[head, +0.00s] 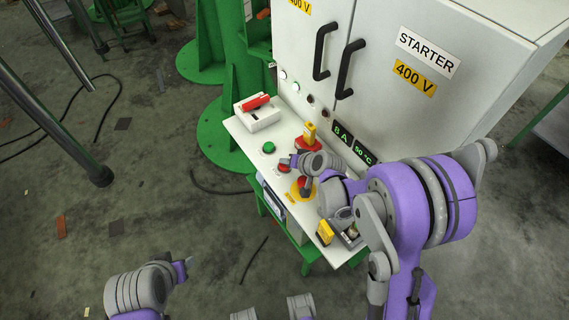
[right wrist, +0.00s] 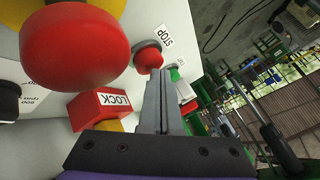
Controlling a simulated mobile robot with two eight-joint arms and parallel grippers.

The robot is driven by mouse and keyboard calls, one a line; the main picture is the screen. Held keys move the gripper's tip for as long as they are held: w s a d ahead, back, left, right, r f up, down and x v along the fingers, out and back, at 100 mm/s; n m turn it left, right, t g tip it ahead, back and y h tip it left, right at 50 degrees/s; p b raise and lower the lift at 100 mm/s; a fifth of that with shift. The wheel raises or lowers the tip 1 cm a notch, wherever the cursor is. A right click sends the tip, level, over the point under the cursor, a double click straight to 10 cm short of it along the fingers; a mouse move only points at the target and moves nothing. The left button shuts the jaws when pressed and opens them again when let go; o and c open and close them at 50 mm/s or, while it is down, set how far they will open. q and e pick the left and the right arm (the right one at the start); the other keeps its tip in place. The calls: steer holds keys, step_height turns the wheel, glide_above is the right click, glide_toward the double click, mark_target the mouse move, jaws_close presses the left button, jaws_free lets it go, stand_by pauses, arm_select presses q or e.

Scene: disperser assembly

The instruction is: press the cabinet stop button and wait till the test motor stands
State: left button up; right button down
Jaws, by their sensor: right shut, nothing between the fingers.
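The starter cabinet (head: 395,60) has a sloping white control shelf. Its red stop button (head: 283,168) is partly hidden by my right gripper (head: 289,162); in the right wrist view the stop button (right wrist: 148,56) sits beside a STOP label (right wrist: 166,36). My right gripper is shut and empty, and its fingertips (right wrist: 158,84) line up with the button's near side. I cannot tell whether they touch it. My left gripper (head: 189,260) is low at the bottom left, away from the cabinet; its jaws are too small to read. I cannot pick out the test motor.
A green button (head: 268,147) is next to the stop button. A large red mushroom button (right wrist: 75,45) and a red LOCK block (right wrist: 100,107) are close to my right gripper. A red-handled switch box (head: 258,112) stands at the shelf's far left. Displays (head: 352,142) read 8 A and 50 °C.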

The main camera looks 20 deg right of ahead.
steer(key=shift+f+b, duration=0.55)
steer(key=shift+f, duration=0.1)
stand_by(0.4)
steer(key=shift+r, duration=0.1)
steer(key=shift+r+p, duration=0.85)
steer(key=shift+r, duration=0.35)
steer(key=shift+r, duration=0.1)
steer(key=shift+r+p, duration=1.6)
steer(key=shift+r, duration=0.8)
